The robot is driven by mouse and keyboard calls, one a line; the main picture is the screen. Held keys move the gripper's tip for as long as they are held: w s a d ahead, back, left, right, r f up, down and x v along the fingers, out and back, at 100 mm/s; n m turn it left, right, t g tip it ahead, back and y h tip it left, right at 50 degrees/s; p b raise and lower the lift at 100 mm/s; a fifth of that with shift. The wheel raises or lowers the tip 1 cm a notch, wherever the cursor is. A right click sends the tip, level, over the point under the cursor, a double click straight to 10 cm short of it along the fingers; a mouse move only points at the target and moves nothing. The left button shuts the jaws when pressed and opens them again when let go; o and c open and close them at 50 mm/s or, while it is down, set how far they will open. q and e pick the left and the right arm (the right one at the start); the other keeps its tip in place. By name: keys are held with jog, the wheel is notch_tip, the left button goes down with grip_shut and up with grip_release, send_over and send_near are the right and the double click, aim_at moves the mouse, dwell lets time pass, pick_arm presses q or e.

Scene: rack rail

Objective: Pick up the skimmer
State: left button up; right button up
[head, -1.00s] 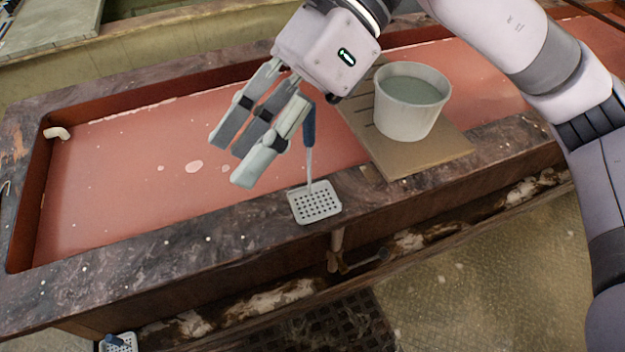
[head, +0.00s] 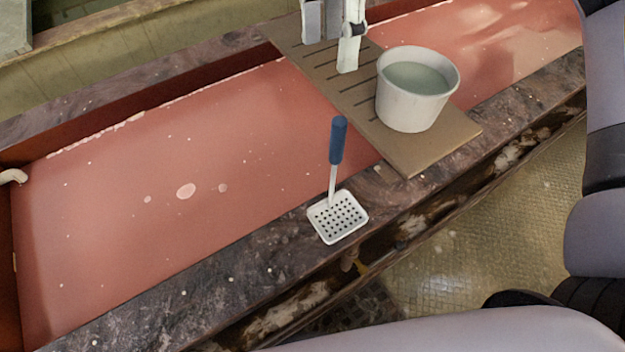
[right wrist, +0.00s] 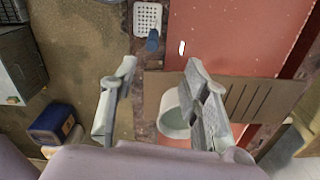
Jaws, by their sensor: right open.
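The skimmer (head: 338,215) has a white square perforated head and an upright blue handle. Its head rests on the near stone rim of the vat, and nothing holds it. In the right wrist view the skimmer (right wrist: 148,18) shows at the top, beyond the fingertips, with its blue handle end toward me. My right gripper (head: 335,60) is at the top of the head view, cut by the frame edge, above the slotted board and apart from the skimmer. In the right wrist view my right gripper (right wrist: 160,75) is open and empty. My left gripper is not seen.
A white bucket (head: 408,105) of greenish liquid stands on a slotted board (head: 415,160) laid across the vat, to the right of the skimmer. The vat of reddish liquid (head: 120,230) has a dark stone rim (head: 200,300). The tiled floor (head: 480,220) lies at the right.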

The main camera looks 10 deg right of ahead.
jog(key=p, duration=0.1)
send_over(337, 121)
notch_tip(337, 121, down, 7)
jog(key=shift+r, duration=0.15)
notch_tip(337, 121, down, 4)
jog(key=shift+w+a+f+p, duration=0.1)
jog(key=shift+a+f+p, duration=0.05)
jog(key=shift+p, duration=0.35)
jog(key=shift+f, duration=0.5)
jog(key=shift+f+p, duration=0.35)
jog(key=shift+p, duration=0.15)
jog(key=f+p, duration=0.1)
jog(key=f, duration=0.2)
jog(key=shift+d+f+p, duration=0.35)
jog(key=shift+f, duration=0.3)
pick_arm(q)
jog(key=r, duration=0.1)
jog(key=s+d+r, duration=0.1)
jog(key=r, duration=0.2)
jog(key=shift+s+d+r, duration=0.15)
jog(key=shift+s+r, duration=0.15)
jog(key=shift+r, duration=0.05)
pick_arm(e)
jog(key=shift+c, duration=0.2)
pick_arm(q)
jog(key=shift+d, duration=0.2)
pick_arm(e)
grip_shut()
